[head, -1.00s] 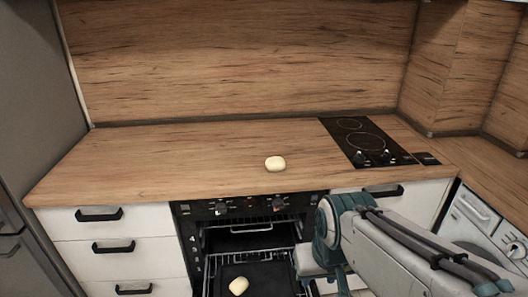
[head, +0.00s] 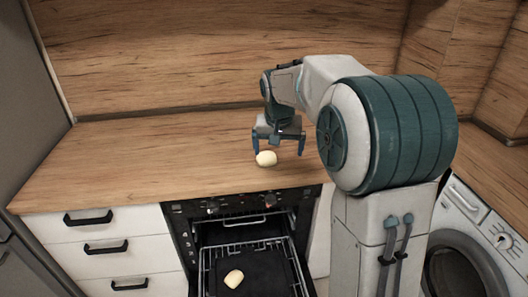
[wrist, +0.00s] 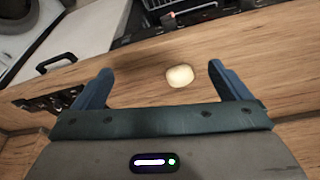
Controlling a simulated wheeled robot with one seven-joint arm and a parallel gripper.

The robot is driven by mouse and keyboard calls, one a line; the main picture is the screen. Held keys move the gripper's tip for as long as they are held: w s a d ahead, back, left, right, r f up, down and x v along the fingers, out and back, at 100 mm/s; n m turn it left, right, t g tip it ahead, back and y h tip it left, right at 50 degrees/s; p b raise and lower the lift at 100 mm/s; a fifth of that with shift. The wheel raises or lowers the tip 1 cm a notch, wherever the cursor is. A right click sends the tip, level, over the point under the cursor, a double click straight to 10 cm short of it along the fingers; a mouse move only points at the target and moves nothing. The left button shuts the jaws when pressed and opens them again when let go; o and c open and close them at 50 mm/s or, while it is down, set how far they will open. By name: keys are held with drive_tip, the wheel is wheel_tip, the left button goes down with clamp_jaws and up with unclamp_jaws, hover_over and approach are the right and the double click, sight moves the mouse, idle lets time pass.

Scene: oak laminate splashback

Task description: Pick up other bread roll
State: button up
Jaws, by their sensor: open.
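A pale bread roll (head: 266,158) lies on the wooden counter near its front edge. In the wrist view this roll (wrist: 180,76) shows just beyond my fingertips, closer to the right finger. My gripper (head: 279,150) is open and empty, its two blue fingers pointing down over the counter at the roll. It also shows in the wrist view (wrist: 160,82). A second bread roll (head: 233,278) lies on the dark tray of the open oven below.
The oven (head: 235,205) stands open with its rack (head: 206,262) out, under the counter. The counter (head: 150,160) is clear to the left. My arm hides the hob area. A washing machine (head: 470,240) stands at the right.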

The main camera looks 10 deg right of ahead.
drive_tip(key=m+p, duration=0.2)
drive_tip(key=p, duration=0.1)
approach(266, 155)
drive_tip(key=v, duration=0.4)
drive_tip(key=x, duration=0.3)
drive_tip(key=p+x, duration=0.1)
drive_tip(key=x, duration=0.2)
drive_tip(key=p+x, duration=0.1)
drive_tip(key=x, duration=0.2)
drive_tip(key=shift+w+d+f, duration=0.15)
drive_tip(key=shift+w+d, duration=0.1)
drive_tip(key=shift+h, duration=0.3)
drive_tip(key=x, duration=0.1)
drive_tip(key=p+x, duration=0.1)
drive_tip(key=x, duration=0.1)
drive_tip(key=p+x, duration=0.1)
drive_tip(key=shift+s+a+f, duration=0.1)
drive_tip(key=shift+a+f, duration=0.15)
drive_tip(key=shift+f+p, duration=0.3)
drive_tip(key=shift+f, duration=0.2)
drive_tip(key=c, duration=1)
